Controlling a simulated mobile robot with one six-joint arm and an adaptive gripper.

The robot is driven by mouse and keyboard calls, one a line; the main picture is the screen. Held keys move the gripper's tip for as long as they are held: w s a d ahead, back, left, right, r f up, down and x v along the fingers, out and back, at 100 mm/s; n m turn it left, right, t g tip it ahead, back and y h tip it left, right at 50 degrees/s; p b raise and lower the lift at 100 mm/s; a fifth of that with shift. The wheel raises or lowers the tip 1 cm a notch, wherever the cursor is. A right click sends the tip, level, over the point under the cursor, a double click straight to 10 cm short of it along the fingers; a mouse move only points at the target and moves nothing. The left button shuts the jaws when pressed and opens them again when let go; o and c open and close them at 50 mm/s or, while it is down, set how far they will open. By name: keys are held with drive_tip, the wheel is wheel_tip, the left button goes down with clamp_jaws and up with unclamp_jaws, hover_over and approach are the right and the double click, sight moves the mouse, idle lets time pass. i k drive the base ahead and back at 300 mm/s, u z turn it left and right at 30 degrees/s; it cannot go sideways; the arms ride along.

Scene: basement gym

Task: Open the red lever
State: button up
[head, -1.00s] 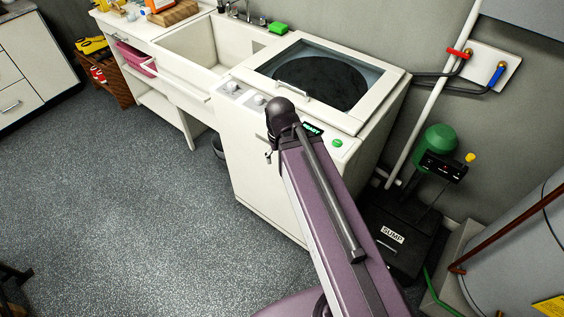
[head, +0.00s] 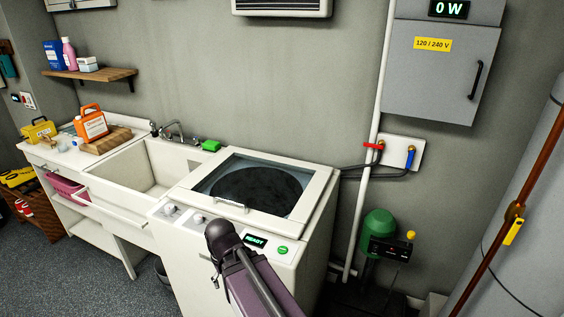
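The red lever (head: 373,145) is on a white wall plate (head: 394,150), right of and above the washing machine in the head view. It lies nearly level, pointing left from its brass valve across the white vertical pipe. A blue lever (head: 410,158) sits beside it on the right and hangs more nearly upright. Dark hoses run left from the valves toward the back of the machine. My gripper's fingers do not show, and nothing is seen touching the red lever.
The washing machine (head: 318,205) stands below and left of the levers, beside a sink (head: 118,170). A green sump pump (head: 379,226) stands beneath them. A grey electrical box (head: 440,75) hangs above. A large grey tank with a brown pipe (head: 490,250) is at right.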

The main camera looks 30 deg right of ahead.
sight(365, 143)
drive_tip(key=k, duration=1.35)
drive_tip(key=z, duration=0.35)
drive_tip(key=i, duration=0.85)
drive_tip(key=z, duration=0.75)
drive_tip(key=i, duration=0.45)
drive_tip(key=z, duration=0.15)
